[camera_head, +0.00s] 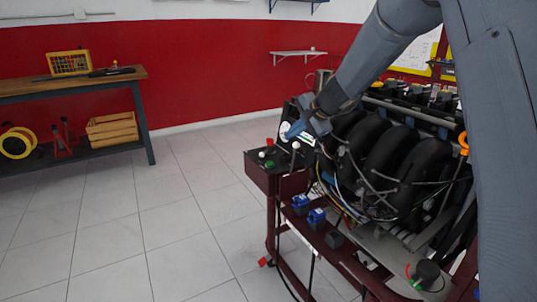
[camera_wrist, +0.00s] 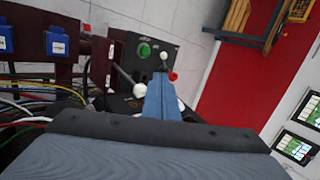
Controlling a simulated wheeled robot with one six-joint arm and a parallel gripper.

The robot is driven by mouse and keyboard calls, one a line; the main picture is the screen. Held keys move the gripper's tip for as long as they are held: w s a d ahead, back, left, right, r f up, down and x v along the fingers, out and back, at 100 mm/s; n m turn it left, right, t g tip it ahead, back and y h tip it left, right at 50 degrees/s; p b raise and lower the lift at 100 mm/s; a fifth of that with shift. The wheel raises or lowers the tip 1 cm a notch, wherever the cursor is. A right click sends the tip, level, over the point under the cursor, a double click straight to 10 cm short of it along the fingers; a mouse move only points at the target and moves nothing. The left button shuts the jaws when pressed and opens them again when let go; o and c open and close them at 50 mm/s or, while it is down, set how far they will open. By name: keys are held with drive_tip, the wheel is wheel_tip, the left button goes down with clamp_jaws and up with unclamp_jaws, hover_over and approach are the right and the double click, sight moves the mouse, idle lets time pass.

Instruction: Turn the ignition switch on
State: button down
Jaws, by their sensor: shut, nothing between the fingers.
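A dark control panel (camera_head: 258,170) stands at the near end of the engine trainer. It has a green button (camera_wrist: 144,49), a small red part (camera_wrist: 173,76) and levers with white knobs (camera_wrist: 139,90). I cannot tell for sure which part is the ignition switch; my gripper hides some of the panel in the wrist view. My gripper (camera_head: 287,134) is shut and empty, its blue fingers (camera_wrist: 160,80) pointing at the panel area. In the head view it is above and right of the levers, in front of a white round face. I cannot tell whether it touches anything.
The engine (camera_head: 400,165) with black pipes and loose wires lies right of the panel on a dark red frame (camera_head: 272,225). Blue connectors (camera_head: 317,217) sit on its lower rail. A workbench (camera_head: 75,85) stands at the far left. The tiled floor (camera_head: 150,220) between is clear.

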approach(261, 155)
drive_tip(key=x, duration=0.3)
drive_tip(key=d+b+x, duration=0.1)
drive_tip(key=x, duration=0.1)
drive_tip(key=shift+w+a+f, duration=0.1)
drive_tip(key=shift+w+f, duration=0.15)
drive_tip(key=shift+f, duration=0.35)
drive_tip(key=shift+a+m+t+h+p, duration=0.3)
drive_tip(key=shift+a+m+h+p, duration=0.2)
drive_tip(key=shift+a+m, duration=0.25)
drive_tip(key=shift+a, duration=0.15)
idle(0.4)
drive_tip(key=shift+w+a+p, duration=0.15)
drive_tip(key=shift+a+p, duration=0.15)
drive_tip(key=shift+a, duration=0.2)
drive_tip(key=shift+w+a+p, duration=0.3)
drive_tip(key=shift+a, duration=0.3)
drive_tip(key=shift+w+a+p, duration=0.3)
drive_tip(key=shift+a, duration=0.3)
drive_tip(key=shift+w+a+p, duration=0.3)
drive_tip(key=shift+w+a, duration=0.45)
drive_tip(key=shift+a, duration=0.1)
